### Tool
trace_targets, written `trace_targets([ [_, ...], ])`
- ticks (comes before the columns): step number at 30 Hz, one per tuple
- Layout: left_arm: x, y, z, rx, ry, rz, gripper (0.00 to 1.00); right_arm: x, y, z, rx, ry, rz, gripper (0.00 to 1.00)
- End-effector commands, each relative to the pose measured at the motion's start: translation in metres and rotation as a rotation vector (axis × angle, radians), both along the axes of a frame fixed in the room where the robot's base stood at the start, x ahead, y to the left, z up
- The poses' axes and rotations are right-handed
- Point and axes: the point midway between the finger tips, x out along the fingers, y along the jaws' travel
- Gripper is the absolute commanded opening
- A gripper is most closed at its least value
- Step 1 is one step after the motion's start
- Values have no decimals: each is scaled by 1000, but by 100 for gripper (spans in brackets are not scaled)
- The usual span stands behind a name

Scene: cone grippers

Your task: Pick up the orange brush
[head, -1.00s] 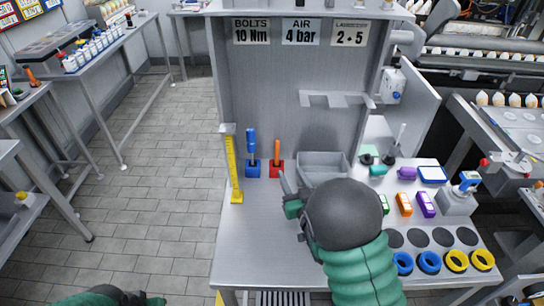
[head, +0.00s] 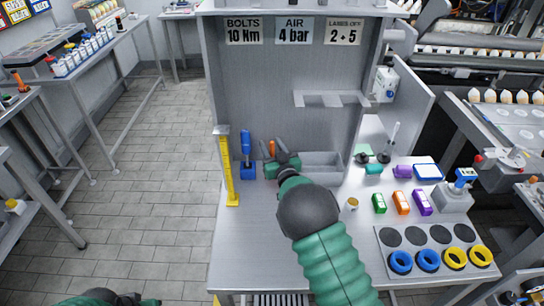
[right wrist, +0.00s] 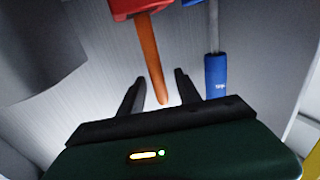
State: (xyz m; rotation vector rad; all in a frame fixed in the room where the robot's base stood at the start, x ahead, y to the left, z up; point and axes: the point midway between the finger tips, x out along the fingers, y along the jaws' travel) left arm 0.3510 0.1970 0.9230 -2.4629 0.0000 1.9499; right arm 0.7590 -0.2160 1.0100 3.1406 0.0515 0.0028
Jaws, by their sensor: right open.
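The orange brush (head: 272,148) stands upright at the back of the workbench, mostly hidden behind my right gripper in the head view. In the right wrist view its orange handle (right wrist: 153,58) sticks out of a red holder (right wrist: 138,6), and the handle's end lies between my fingers. My right gripper (head: 279,164) is open around the handle; its two dark fingers (right wrist: 157,88) stand on either side with gaps. My left gripper (head: 110,300) shows only in part at the bottom left edge.
A blue-handled tool in a blue stand (head: 248,170) is close on the left. A yellow upright gauge (head: 229,175) stands further left. A grey bin (head: 322,160) is just right of my gripper. Coloured blocks and rings occupy the bench's right side; its front left is clear.

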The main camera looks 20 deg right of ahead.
Motion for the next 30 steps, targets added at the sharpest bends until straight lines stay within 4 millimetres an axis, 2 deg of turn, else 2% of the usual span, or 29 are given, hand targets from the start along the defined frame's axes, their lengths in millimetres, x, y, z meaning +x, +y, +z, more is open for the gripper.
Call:
trace_targets([
  [4, 0, 0, 3, 0, 0, 0, 36, 20, 1, 0, -1, 1, 1, 40],
  [11, 0, 0, 2, 0, 0, 0, 36, 22, 1, 0, -1, 0, 0, 40],
  [20, 0, 0, 2, 0, 0, 0, 36, 22, 1, -1, -1, 1, 0, 1],
  [30, 0, 0, 2, 0, 0, 0, 36, 22, 1, -1, -1, 2, 0, 0],
])
